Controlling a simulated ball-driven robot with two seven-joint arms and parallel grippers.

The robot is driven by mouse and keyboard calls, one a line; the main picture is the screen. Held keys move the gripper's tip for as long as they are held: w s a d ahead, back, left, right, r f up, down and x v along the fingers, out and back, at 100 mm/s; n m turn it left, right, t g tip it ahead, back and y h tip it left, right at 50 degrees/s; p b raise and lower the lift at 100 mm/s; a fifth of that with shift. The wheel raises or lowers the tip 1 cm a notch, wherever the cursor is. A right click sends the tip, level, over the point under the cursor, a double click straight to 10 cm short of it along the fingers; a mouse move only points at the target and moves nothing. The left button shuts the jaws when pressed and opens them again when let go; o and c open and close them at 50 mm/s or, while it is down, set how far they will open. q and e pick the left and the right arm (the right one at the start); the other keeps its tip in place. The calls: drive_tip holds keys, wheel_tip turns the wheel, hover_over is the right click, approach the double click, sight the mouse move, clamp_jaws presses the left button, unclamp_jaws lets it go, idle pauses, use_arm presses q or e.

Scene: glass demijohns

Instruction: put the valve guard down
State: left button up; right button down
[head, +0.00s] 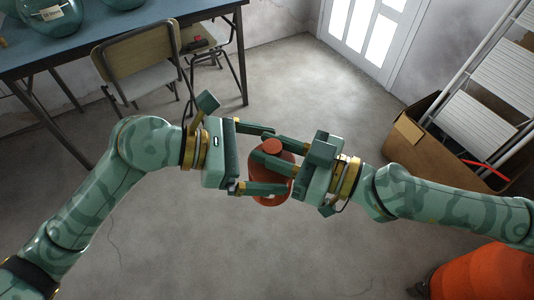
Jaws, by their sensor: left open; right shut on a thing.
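The valve guard, an orange-red rounded piece (270,197) with a narrower knob on top, is in the middle of the head view, above the floor. My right gripper (264,148) comes from the right and is shut on it near its top. My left gripper (279,159) comes from the left and is open, with one finger on the far side and one across the near side of the guard. The fingers cover part of the guard, and I cannot tell whether the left fingers touch it.
A blue-topped table (110,28) with glass demijohns (52,17) stands at upper left, with a chair (140,65) before it. An orange cylinder (485,276) is at lower right. The middle floor is clear.

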use_arm(q)
drive_tip(key=shift+d+f, duration=0.1)
drive_tip(key=shift+d, duration=0.2)
drive_tip(key=c, duration=0.8)
drive_tip(key=shift+c, duration=0.4)
use_arm(e)
drive_tip(key=c, duration=1)
unclamp_jaws()
drive_tip(key=shift+c, duration=0.2)
